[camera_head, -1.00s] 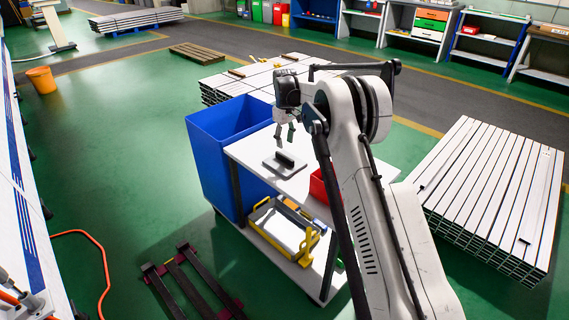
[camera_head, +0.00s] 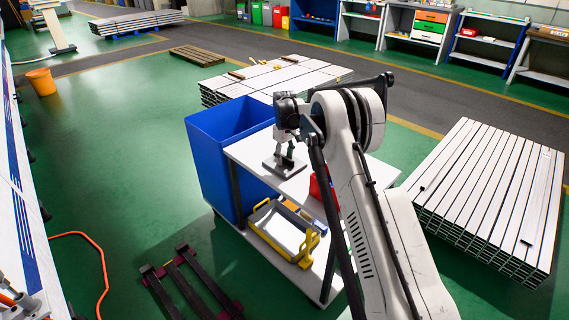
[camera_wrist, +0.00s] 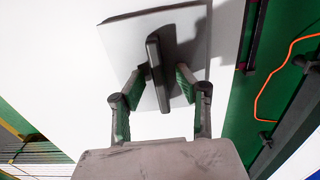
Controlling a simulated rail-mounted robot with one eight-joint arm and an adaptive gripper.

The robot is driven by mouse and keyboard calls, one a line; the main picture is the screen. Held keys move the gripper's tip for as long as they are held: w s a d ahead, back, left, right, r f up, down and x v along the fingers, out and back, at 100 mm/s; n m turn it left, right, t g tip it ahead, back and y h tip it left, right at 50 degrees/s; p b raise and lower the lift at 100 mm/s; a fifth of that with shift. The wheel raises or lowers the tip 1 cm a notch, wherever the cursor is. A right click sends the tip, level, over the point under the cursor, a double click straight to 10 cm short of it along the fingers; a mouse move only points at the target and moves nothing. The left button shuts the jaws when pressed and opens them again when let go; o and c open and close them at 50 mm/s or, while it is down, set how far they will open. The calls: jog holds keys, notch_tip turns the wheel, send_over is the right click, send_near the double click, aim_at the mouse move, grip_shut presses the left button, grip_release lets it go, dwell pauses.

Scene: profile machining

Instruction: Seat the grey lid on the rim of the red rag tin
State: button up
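The grey lid (camera_head: 272,168) is a flat square plate with a dark bar handle, lying on the white trolley top (camera_head: 240,150). In the wrist view the lid (camera_wrist: 195,35) lies under my gripper (camera_wrist: 160,82), and its handle (camera_wrist: 157,70) stands between the two green-padded fingers. The fingers are apart, with a gap at least on the right side of the handle; contact on the left is hard to tell. In the head view my gripper (camera_head: 284,158) is low over the lid. The red rag tin (camera_head: 317,188) stands to the right on the trolley, partly hidden by my arm.
A tall blue bin (camera_head: 212,165) stands against the trolley's left side. The lower shelf holds a yellow-handled tray (camera_head: 283,228). Stacks of profiles lie behind (camera_head: 270,78) and at right (camera_head: 490,190). The trolley top between lid and tin is largely hidden by my arm.

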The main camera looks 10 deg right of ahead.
grip_shut()
jog(key=shift+r, duration=0.1)
